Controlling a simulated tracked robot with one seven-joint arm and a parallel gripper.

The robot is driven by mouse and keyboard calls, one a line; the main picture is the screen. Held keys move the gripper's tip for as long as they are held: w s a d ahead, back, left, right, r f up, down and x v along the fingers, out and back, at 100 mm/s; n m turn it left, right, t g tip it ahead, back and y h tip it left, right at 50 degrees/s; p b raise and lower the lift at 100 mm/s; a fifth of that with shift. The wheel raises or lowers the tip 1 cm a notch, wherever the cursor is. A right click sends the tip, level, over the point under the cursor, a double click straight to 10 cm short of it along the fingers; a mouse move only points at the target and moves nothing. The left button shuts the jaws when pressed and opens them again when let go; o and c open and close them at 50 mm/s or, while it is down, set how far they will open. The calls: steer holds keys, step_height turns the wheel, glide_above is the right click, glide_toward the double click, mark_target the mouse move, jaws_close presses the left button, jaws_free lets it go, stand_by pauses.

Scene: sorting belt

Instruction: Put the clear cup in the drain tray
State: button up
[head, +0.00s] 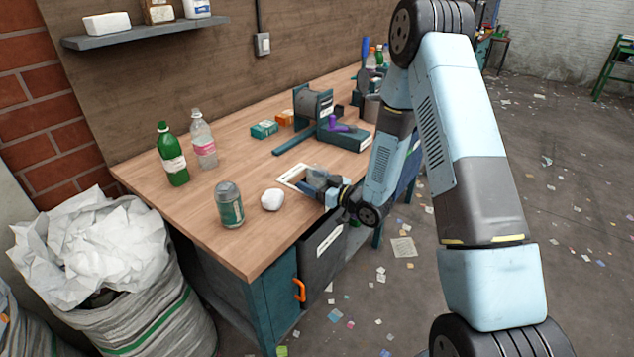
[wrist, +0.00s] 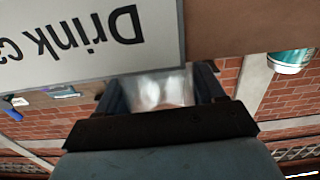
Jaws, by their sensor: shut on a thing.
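My gripper (head: 322,187) is low at the front edge of the wooden bench in the head view. It is shut on the clear cup (head: 317,173), which is small and partly hidden by the fingers there. In the wrist view the cup (wrist: 150,90) shows as a translucent, whitish shape between the two dark fingers. A white-rimmed rectangular piece (head: 285,182) lies on the bench just left of the cup. I cannot tell whether this is the drain tray, and no other drain tray is clearly seen.
A white lump (head: 272,200), a grey-green can (head: 229,205), a green bottle (head: 172,154) and a clear bottle (head: 203,140) stand to the left. A "Drink" sign (wrist: 85,40) fills the wrist view's upper left.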

steer(key=shift+f, duration=0.3)
steer(key=o, duration=1.1)
steer(key=shift+c, duration=0.2)
